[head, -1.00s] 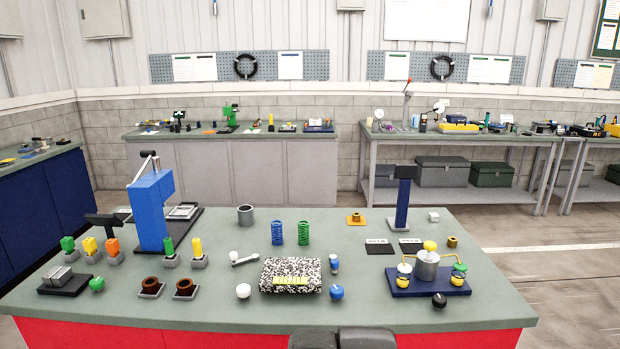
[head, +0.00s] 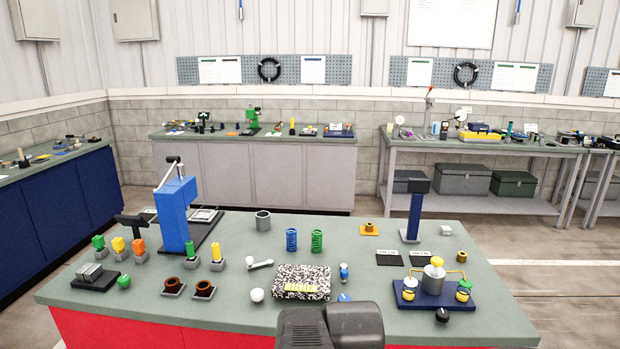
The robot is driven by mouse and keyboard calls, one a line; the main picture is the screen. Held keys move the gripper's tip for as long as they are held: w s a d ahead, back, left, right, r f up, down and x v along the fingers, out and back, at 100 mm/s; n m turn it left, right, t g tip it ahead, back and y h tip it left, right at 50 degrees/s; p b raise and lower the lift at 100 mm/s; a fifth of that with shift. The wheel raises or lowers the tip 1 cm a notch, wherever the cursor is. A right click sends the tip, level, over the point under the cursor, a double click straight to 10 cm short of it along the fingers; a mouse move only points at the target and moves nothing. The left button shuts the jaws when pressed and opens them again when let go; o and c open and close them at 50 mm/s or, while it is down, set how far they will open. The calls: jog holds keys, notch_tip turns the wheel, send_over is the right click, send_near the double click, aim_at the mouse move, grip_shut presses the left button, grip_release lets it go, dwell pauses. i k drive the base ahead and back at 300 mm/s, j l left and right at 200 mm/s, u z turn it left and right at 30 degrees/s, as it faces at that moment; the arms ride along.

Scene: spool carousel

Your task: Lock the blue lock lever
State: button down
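I cannot make out a part that is surely the blue lock lever. The blue-based fixture (head: 408,300) stands at the right front of the near table, with a grey cylinder (head: 433,281), a yellow knob on top and brass arms over small yellow and green spools. A blue upright press (head: 176,215) with a grey bar handle on top stands at the left. A blue knob (head: 344,297) at the front middle is partly hidden by my dark arm part. My gripper's fingers do not show.
A speckled block (head: 302,275), a white ball (head: 257,295) and a black knob (head: 442,315) are near the table's front. Blue and green springs (head: 291,240) stand behind. A dark blue post (head: 415,212) rises at the back right.

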aim_at(344, 273)
jog(key=l, duration=0.1)
jog(key=i+u, duration=0.2)
jog(key=i, duration=0.2)
jog(key=i+l+u, duration=0.15)
jog(key=i, duration=0.25)
